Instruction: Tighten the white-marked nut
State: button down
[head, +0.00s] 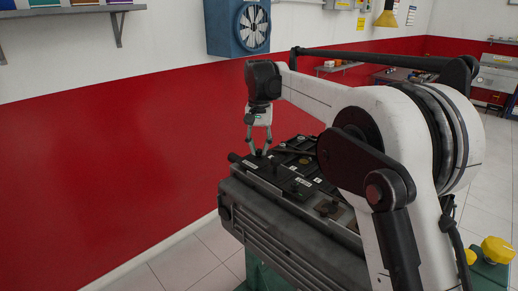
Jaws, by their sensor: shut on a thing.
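The engine trainer (290,222) is a dark grey engine block on a green stand, with a black top that carries several small fittings and white marks. My gripper (258,152) points straight down at the far left part of that top. Its fingertips are down at the surface and shut on a small part there. That part is too small and too covered by the fingers to tell its shape or any white mark. I cannot pick out the white-marked nut elsewhere on the top.
My arm covers the right part of the engine. A red and white wall (120,165) stands behind it. A blue fan box (238,28) hangs on the wall above. Yellow knobs (497,250) show at the lower right. The tiled floor (180,265) is clear at the lower left.

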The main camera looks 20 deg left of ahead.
aim_at(259, 150)
jog(key=m, duration=0.3)
jog(key=shift+m, duration=2.2)
jog(key=c, duration=1.7)
grip_release()
jog(key=shift+o, duration=0.2)
jog(key=shift+r, duration=0.1)
notch_tip(259, 150, up, 12)
